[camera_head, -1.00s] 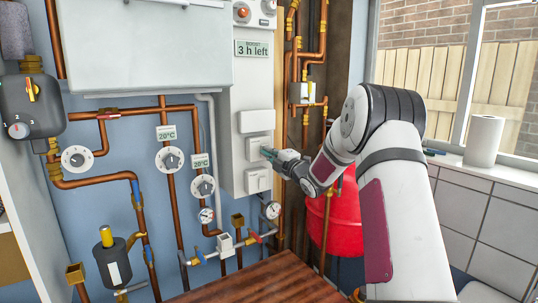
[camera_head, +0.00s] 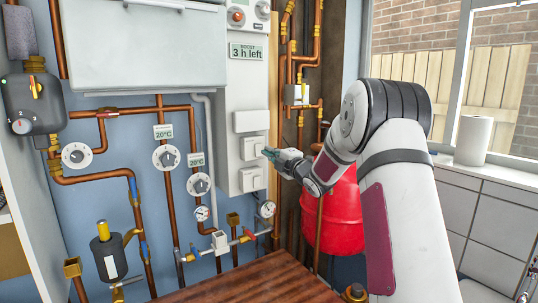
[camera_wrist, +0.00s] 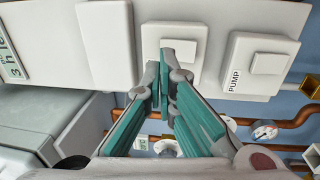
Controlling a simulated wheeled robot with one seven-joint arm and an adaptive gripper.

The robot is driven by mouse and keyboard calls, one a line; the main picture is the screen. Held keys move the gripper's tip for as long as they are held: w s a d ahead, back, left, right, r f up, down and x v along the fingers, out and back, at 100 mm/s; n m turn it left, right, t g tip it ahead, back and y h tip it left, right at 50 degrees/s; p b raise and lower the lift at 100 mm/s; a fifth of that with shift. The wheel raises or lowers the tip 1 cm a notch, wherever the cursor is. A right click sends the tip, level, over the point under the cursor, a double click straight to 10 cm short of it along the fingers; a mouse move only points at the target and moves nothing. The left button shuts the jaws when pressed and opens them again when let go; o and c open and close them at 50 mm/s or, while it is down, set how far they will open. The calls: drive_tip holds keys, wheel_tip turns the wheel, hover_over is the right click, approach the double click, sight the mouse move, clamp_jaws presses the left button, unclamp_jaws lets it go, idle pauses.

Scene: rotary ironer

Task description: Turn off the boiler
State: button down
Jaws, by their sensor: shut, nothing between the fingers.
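A tall white control panel (camera_head: 228,97) on the wall carries three white switch plates in a column. The top one (camera_head: 250,120) has a cover-like box. The middle one (camera_head: 247,147) also shows in the wrist view (camera_wrist: 190,33); any label on it is hidden. The bottom one (camera_head: 250,180) reads PUMP in the wrist view (camera_wrist: 262,65). My gripper (camera_head: 266,152) is shut and empty, its tips at the right edge of the middle switch in the head view. In the wrist view the fingertips (camera_wrist: 166,75) overlap that plate's edge; I cannot tell whether they touch.
A display (camera_head: 248,51) above the switches reads "BOOST 3 h left". Copper pipes with dials (camera_head: 167,157) fill the wall to the left. A red tank (camera_head: 335,215) stands below my forearm. A brown wooden surface (camera_head: 250,280) lies below in front.

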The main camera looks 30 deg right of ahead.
drive_tip(key=s, duration=0.8)
drive_tip(key=shift+s+d+r, duration=0.15)
drive_tip(key=shift+s+r, duration=0.25)
drive_tip(key=shift+r, duration=0.05)
drive_tip(key=s+a+r+m+g+h, duration=0.2)
drive_tip(key=s+a+m+g+h, duration=0.3)
drive_tip(key=s+a+m, duration=0.55)
drive_tip(key=s+a+f+m+g+y, duration=0.1)
drive_tip(key=s+a, duration=0.4)
drive_tip(key=s, duration=0.5)
drive_tip(key=s+a+f+m+g+y, duration=0.2)
drive_tip(key=s+a+f+m+g, duration=0.2)
drive_tip(key=s, duration=0.6)
drive_tip(key=s+a+f+m+g+y, duration=0.1)
drive_tip(key=s+a+f+m+g, duration=0.2)
drive_tip(key=s, duration=0.8)
drive_tip(key=a+f+g, duration=0.2)
drive_tip(key=a, duration=0.2)
drive_tip(key=shift+a+f, duration=0.2)
drive_tip(key=shift+a, duration=0.15)
drive_tip(key=shift+w, duration=0.1)
